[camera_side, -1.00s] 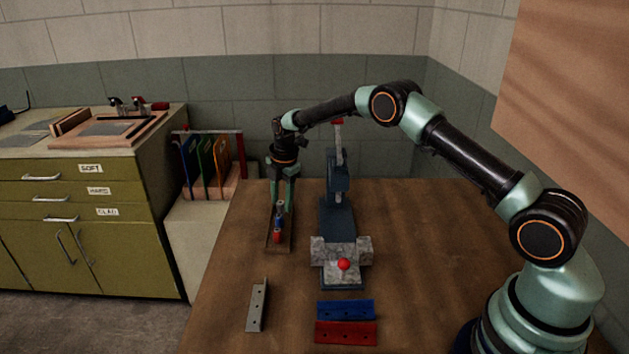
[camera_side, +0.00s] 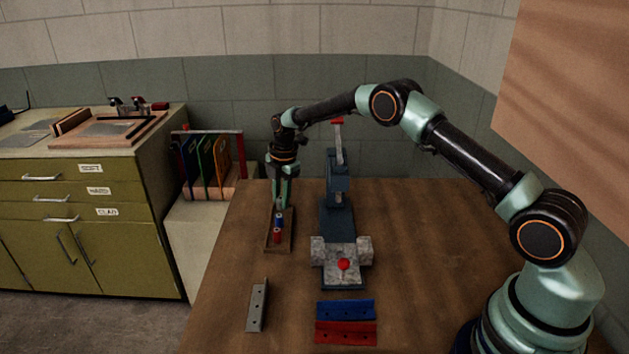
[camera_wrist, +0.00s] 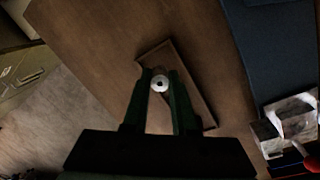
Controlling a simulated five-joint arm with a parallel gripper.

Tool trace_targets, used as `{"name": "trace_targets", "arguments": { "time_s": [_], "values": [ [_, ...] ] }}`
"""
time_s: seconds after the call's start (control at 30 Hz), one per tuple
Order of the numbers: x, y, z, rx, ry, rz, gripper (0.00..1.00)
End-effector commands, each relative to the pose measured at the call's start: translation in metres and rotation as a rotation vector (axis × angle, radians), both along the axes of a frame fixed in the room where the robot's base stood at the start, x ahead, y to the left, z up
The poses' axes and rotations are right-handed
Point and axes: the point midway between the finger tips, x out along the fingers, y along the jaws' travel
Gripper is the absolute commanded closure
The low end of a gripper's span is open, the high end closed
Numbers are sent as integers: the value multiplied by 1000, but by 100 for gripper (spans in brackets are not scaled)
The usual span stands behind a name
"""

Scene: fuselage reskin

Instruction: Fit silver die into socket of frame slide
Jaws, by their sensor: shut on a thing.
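The silver die (camera_wrist: 160,83) is a small round piece with a dark centre hole, between my fingertips in the wrist view. My gripper (camera_wrist: 160,88) is shut on it, pointing down at the far end of the wooden tray (camera_wrist: 191,75). In the side view my gripper (camera_side: 281,203) is at the tray (camera_side: 290,243), where a blue die (camera_side: 279,219) and a red die (camera_side: 277,236) stand. I cannot tell whether the silver die is clear of the tray. The blue press frame (camera_side: 337,215) has a mottled grey slide (camera_side: 341,252) at its front; I cannot make out its socket.
The press's red-tipped lever (camera_side: 338,135) rises right of my gripper. A red knob (camera_side: 343,264) sits on the slide. A grey angled strip (camera_side: 257,305), a blue strip (camera_side: 345,309) and a red strip (camera_side: 345,332) lie in front.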

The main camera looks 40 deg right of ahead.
Motion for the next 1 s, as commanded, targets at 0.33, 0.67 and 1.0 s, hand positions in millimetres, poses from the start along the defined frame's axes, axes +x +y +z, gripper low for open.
{"name": "trace_targets", "arguments": {
  "time_s": [0.33, 0.67, 1.0],
  "values": [
    [1, 0, 79, 0, -7, 0, 100],
    [1, 0, 162, 0, -6, 0, 100],
    [-4, -2, 190, 2, 0, -18, 100]
  ]
}}
